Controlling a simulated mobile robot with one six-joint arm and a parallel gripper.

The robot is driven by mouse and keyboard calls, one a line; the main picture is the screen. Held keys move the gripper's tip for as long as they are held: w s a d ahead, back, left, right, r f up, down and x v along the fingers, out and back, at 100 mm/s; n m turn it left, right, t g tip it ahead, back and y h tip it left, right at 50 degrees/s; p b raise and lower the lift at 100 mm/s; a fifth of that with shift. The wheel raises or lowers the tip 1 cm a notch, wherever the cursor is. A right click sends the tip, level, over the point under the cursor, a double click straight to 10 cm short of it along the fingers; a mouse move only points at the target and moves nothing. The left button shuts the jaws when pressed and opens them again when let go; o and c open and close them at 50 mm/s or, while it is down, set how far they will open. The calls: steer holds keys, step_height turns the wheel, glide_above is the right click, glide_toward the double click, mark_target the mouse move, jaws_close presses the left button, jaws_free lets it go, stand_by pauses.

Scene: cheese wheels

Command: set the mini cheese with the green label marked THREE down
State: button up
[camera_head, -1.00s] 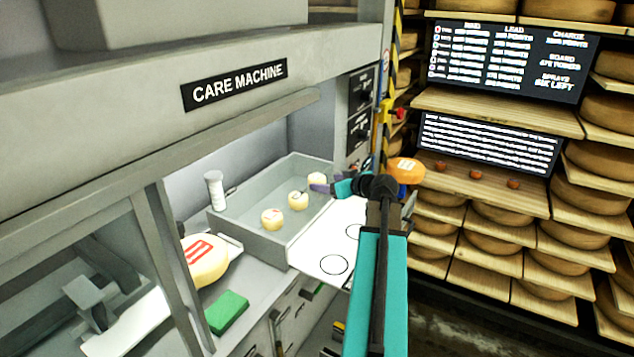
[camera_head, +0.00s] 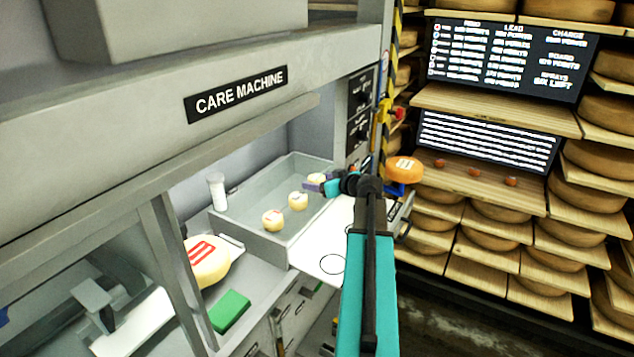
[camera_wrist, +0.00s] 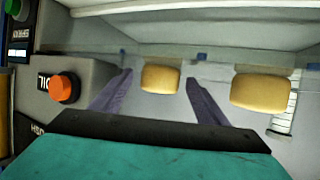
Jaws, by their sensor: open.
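Three small pale-yellow mini cheeses are in the grey tray (camera_head: 262,246): a front one (camera_head: 273,220), a middle one (camera_head: 298,201) and a back one (camera_head: 316,178). My gripper (camera_head: 317,185) is at the back one, at the tray's right side. In the wrist view, my gripper (camera_wrist: 158,77) has its two purple fingers apart, with one mini cheese (camera_wrist: 160,79) between their tips and visible gaps on both sides. Another mini cheese (camera_wrist: 260,92) stands right of the fingers.
A white board with printed circles (camera_head: 331,264) lies right of the tray. A white cylinder (camera_head: 217,192) stands at the tray's left. A larger red-marked cheese (camera_head: 207,262) and a green block (camera_head: 230,311) are in front. An orange button (camera_wrist: 63,88) is left in the wrist view.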

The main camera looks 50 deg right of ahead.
mark_target(320, 179)
steer(key=c, duration=1.3)
steer(key=shift+r, duration=0.1)
steer(key=shift+r+b, duration=1.05)
steer(key=shift+r, duration=0.4)
steer(key=shift+s+a+r, duration=0.15)
steer(key=shift+s, duration=0.15)
steer(key=shift+s+a+r+b, duration=0.25)
steer(key=shift+s+a+b, duration=0.9)
steer(key=shift+s, duration=1.2)
steer(key=shift+s+a+r+b, duration=0.25)
steer(key=shift+s+a+b, duration=0.55)
steer(key=shift+s+b, duration=1.15)
steer(key=shift+s+a+r+b, duration=0.25)
steer(key=shift+s+a+b, duration=0.7)
steer(key=shift+s, duration=1.8)
